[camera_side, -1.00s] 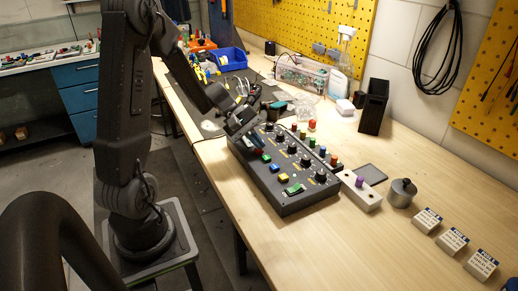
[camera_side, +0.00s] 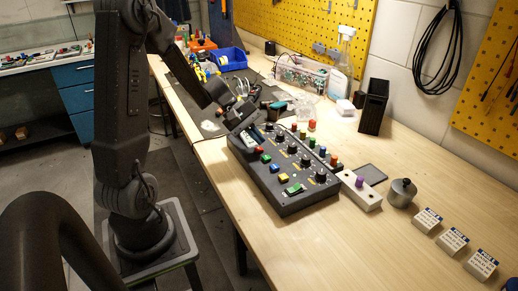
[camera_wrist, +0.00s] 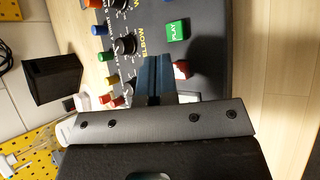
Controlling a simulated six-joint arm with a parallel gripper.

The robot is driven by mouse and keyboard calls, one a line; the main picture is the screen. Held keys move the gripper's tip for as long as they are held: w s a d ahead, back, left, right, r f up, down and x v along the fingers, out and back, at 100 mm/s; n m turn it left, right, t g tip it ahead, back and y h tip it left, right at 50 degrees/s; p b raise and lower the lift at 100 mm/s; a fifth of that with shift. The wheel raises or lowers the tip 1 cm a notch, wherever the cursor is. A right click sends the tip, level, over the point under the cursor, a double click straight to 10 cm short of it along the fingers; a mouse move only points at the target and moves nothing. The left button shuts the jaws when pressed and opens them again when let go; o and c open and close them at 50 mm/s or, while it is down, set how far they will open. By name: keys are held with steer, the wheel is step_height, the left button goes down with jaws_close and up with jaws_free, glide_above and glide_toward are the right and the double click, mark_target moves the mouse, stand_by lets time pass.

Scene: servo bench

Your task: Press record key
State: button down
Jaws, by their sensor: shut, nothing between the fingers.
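The dark control panel (camera_side: 286,204) lies on the bench with a row of coloured keys along its near side. A red key (camera_side: 259,150) is at the far end of that row. In the wrist view the red key (camera_wrist: 182,68) is partly hidden by my fingers, and no label on it can be read. A green key marked PLAY (camera_wrist: 177,30) is beside it. My gripper (camera_side: 256,139) is shut and empty, low over the far end of the panel. In the wrist view my fingertips (camera_wrist: 155,62) are just left of the red key; contact cannot be told.
Knobs (camera_side: 305,162) and coloured caps (camera_side: 322,151) stand on the panel beside the key row. A white block with a purple button (camera_side: 360,190) and a metal weight (camera_side: 402,193) are to the right. A black holder (camera_side: 373,106) stands behind.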

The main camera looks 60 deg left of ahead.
mark_target(257, 150)
steer(key=shift+r, duration=0.1)
steer(key=shift+r, duration=2.4)
steer(key=s+d+r+m+y, duration=0.3)
steer(key=s+d+m, duration=0.4)
steer(key=d+m, duration=0.1)
steer(key=s+d+r+m+y, duration=0.4)
steer(key=s+d+m, duration=0.2)
steer(key=d+m, duration=0.2)
steer(key=shift+s+d, duration=0.35)
steer(key=shift+d, duration=0.05)
steer(key=shift+r, duration=0.1)
